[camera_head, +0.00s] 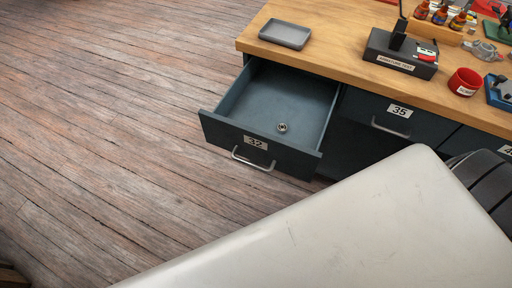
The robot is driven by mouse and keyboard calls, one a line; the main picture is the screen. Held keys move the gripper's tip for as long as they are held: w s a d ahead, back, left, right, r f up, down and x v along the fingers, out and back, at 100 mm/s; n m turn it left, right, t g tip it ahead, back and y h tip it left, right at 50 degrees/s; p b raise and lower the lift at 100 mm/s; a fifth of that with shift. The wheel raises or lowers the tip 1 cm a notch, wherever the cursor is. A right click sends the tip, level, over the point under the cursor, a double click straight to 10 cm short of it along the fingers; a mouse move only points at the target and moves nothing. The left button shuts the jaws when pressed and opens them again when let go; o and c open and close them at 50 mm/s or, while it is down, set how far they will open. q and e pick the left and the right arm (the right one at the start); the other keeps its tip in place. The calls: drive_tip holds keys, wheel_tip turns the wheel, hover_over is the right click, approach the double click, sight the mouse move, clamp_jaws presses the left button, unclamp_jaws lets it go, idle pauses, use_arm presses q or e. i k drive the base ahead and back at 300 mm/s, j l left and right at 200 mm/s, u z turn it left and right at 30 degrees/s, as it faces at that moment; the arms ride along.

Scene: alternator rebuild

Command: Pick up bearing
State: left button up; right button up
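A small ring-shaped metal bearing (282,127) lies on the floor of the open drawer (262,103) labelled 32, towards its front right. Nothing else shows in that drawer. Neither of my grippers is in the head view.
A wooden workbench (340,52) stands above the drawers. A grey tray (285,34), an armature test block (400,52) and a red cup (464,82) sit on it. Drawer 35 (385,118) is shut. Wooden floor (110,120) is clear at left. A large pale surface fills the lower right.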

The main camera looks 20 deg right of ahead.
sight(282, 129)
drive_tip(key=z, duration=1.05)
